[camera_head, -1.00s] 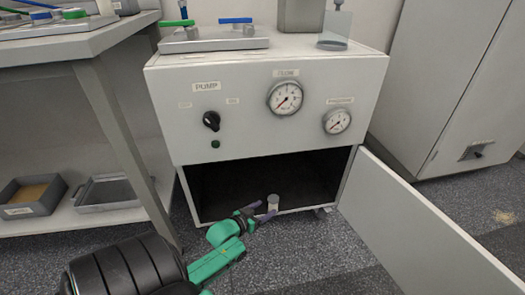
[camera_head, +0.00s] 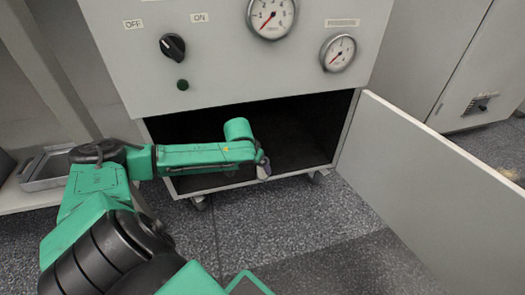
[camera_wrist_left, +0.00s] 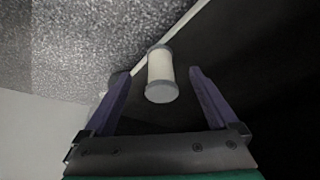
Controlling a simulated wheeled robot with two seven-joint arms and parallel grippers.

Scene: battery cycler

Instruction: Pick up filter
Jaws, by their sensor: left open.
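The filter (camera_wrist_left: 161,76) is a pale cylinder with grey end caps, near the front edge of the open cabinet compartment. In the wrist view it appears in the gap between the two dark purple fingers of my left gripper (camera_wrist_left: 158,78). The fingers are apart, with space on each side of it; whether it is fully between the tips in depth is unclear. In the head view my left gripper (camera_head: 262,164) is at the compartment opening, and my wrist mostly hides the filter there. My right gripper is out of view.
The pump cabinet (camera_head: 230,75) has a knob and gauges above its dark open compartment. Its open door (camera_head: 430,180) stands at the right. A grey tray (camera_head: 47,168) lies on a low shelf at left. The floor in front is clear.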

